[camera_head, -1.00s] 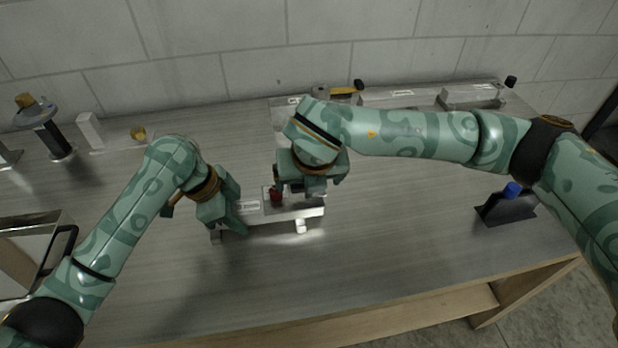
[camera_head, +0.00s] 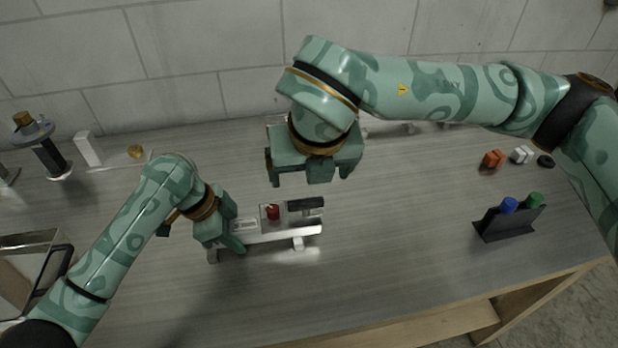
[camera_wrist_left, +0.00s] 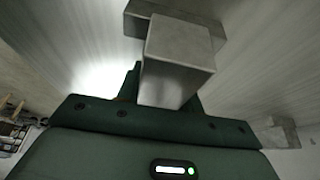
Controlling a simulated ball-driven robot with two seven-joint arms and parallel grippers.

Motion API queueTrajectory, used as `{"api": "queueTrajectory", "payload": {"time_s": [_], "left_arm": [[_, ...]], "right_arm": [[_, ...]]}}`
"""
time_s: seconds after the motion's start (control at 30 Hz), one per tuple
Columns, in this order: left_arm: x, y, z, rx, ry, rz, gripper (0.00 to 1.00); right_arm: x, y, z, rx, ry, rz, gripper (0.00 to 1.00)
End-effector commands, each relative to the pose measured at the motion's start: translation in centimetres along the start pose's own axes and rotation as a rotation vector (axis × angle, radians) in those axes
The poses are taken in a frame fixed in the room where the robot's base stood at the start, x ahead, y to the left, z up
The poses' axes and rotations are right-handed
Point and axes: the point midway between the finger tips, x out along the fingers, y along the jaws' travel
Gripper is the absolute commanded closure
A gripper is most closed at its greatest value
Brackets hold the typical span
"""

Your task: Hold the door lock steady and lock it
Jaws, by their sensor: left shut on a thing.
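The door lock is a silver metal bar (camera_head: 277,235) on short feet, lying on the bench, with a red knob (camera_head: 272,212) and a raised metal piece (camera_head: 306,206) at its right end. My left gripper (camera_head: 234,246) is shut on the lock's left end. In the left wrist view the metal end of the lock (camera_wrist_left: 180,55) sticks out from the gripper (camera_wrist_left: 165,95), whose fingers are partly hidden behind it. My right gripper (camera_head: 312,180) hangs above and behind the lock, open and empty, clear of it.
A dark holder (camera_head: 510,224) with blue and green knobs stands at the right. Orange (camera_head: 493,159) and white (camera_head: 522,155) pieces lie behind it. A black stand (camera_head: 50,155) and a white block (camera_head: 88,149) are at the far left. The bench front is clear.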

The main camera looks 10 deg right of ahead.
Motion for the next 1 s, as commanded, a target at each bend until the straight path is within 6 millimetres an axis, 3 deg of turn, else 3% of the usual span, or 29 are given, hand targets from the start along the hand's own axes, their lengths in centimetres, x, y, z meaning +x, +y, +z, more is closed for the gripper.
{"api": "queueTrajectory", "payload": {"time_s": [0.33,0.37,0.43,0.77,0.87,1.0], "left_arm": [[0.0,0.0,0.0,0.0,-0.001,0.001,0.97],[0.0,0.0,0.0,0.0,-0.001,0.001,0.58],[0.0,0.0,0.0,0.0,-0.001,0.001,0.39],[-0.3,0.0,0.0,0.0,0.0,-0.001,0.38],[-1.5,-0.1,0.0,0.002,0.0,-0.003,0.38],[-4.6,-0.2,0.1,0.003,-0.002,-0.006,0.38]], "right_arm": [[-0.1,0.0,0.0,0.0,0.0,0.0,0.13],[-0.1,0.0,0.0,0.0,0.0,0.0,0.13],[-0.1,0.0,0.0,0.0,0.0,0.0,0.13],[-0.1,0.0,0.0,-0.001,0.001,0.0,0.13],[-0.1,0.0,0.0,-0.001,0.0,0.0,0.13],[-0.1,0.0,0.0,-0.001,0.0,0.0,0.13]]}}
